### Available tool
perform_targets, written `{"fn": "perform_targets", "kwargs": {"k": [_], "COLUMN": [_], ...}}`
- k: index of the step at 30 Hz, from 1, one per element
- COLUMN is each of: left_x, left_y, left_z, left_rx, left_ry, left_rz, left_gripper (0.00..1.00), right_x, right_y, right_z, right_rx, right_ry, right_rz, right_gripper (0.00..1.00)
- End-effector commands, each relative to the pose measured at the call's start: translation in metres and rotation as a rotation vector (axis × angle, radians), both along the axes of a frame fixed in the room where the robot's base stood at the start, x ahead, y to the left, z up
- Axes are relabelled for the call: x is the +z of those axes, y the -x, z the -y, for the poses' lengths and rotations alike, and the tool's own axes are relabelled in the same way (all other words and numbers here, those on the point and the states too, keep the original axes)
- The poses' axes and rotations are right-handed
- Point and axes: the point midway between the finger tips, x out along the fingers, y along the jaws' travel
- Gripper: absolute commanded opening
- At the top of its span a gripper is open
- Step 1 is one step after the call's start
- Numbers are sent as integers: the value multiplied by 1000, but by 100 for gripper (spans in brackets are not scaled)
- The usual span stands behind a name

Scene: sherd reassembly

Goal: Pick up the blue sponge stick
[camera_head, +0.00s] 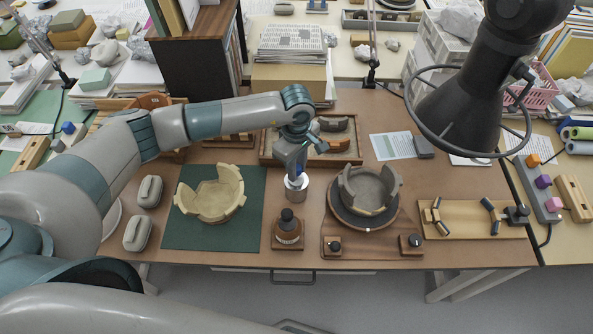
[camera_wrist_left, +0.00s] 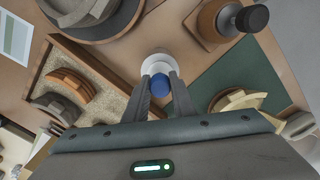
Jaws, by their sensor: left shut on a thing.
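The blue sponge stick (camera_wrist_left: 159,85) shows its round blue head between the fingertips of my left gripper (camera_wrist_left: 160,92) in the left wrist view. The gripper is shut on it. In the head view my left gripper (camera_head: 296,170) points down over a pale metal cup (camera_head: 295,191), and only a little blue shows at the cup's mouth. The cup's rim also shows in the left wrist view (camera_wrist_left: 156,61), just beyond the blue head. The stick's lower part is hidden, and I cannot tell whether it is still inside the cup. My right gripper is not in view.
A partly rebuilt beige bowl (camera_head: 222,205) stands on a green mat (camera_head: 182,240) to the left. A grey bowl (camera_head: 352,194) sits on a turntable to the right. A dark-capped bottle (camera_head: 288,226) stands in front of the cup. A sherd tray (camera_head: 268,151) lies behind.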

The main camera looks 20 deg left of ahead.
Motion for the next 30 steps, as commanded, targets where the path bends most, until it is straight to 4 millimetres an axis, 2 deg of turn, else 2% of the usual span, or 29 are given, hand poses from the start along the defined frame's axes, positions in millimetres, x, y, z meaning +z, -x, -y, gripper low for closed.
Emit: {"fn": "perform_targets", "kwargs": {"k": [8, 21, 25, 30], "left_x": [22, 89, 97, 100], "left_y": [-1, -1, -1, 0], "left_z": [0, 0, 0, 0], "left_rx": [-2, 0, -1, 0], "left_ry": [1, 1, 1, 0], "left_rz": [4, 3, 2, 1], "left_gripper": [11, 11, 11, 11], "right_x": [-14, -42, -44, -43], "right_y": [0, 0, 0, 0], "right_z": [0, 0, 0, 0], "right_rx": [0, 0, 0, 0], "right_ry": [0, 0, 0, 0], "right_rz": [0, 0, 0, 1], "right_gripper": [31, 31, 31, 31]}}
